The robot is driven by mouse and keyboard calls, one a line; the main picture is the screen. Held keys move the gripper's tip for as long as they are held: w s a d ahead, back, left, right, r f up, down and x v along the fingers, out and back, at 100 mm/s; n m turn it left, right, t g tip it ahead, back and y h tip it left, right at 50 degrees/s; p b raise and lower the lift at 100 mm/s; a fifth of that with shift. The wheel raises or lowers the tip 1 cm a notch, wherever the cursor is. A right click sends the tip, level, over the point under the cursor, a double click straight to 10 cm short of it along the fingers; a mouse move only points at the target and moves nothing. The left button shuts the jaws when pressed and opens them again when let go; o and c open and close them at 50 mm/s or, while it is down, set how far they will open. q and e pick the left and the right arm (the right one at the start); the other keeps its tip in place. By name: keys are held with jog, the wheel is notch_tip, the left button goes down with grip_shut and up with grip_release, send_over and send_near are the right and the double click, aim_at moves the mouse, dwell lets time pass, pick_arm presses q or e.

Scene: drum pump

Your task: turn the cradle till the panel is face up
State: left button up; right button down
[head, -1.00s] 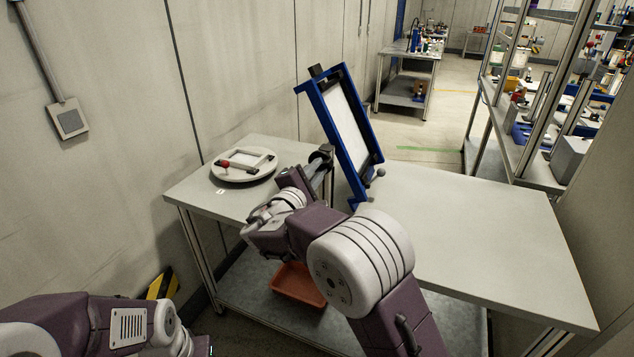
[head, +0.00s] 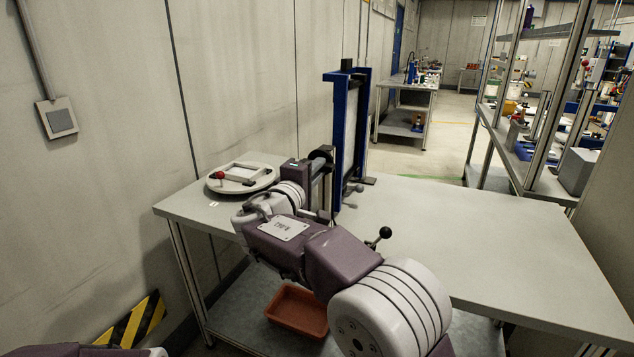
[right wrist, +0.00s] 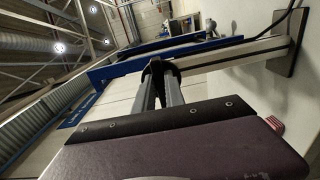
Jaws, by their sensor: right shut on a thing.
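The cradle (head: 338,135) is a blue frame standing upright on the bench, seen nearly edge-on in the head view. The pale panel (head: 351,130) shows as a narrow upright strip inside it, not face up. My right gripper (head: 327,165) is at the near left side of the cradle, shut on its frame; my own wrist partly hides the contact. In the right wrist view the fingers (right wrist: 160,72) meet at the blue cradle frame (right wrist: 130,68). My left gripper is out of view.
The bench top (head: 480,235) is clear to the right. A round white plate (head: 265,181) with a red-knobbed handle lies at its left. A black ball-ended lever (head: 384,233) stands beside my right arm. An orange bin (head: 298,312) sits on the lower shelf; a wall is close at left.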

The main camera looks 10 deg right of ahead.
jog(key=shift+w+a+f+m+b, duration=0.1)
jog(key=shift+m+b, duration=2.25)
jog(key=shift+m, duration=0.45)
jog(key=shift+w+a+f+m+b, duration=0.1)
jog(key=shift+m+b, duration=2.25)
jog(key=shift+m, duration=0.45)
jog(key=shift+w+a+m+b, duration=0.1)
jog(key=shift+m+b, duration=2.25)
jog(key=shift+m, duration=1.05)
jog(key=c, duration=1.4)
grip_release()
jog(key=shift+f, duration=0.15)
jog(key=shift+a, duration=0.1)
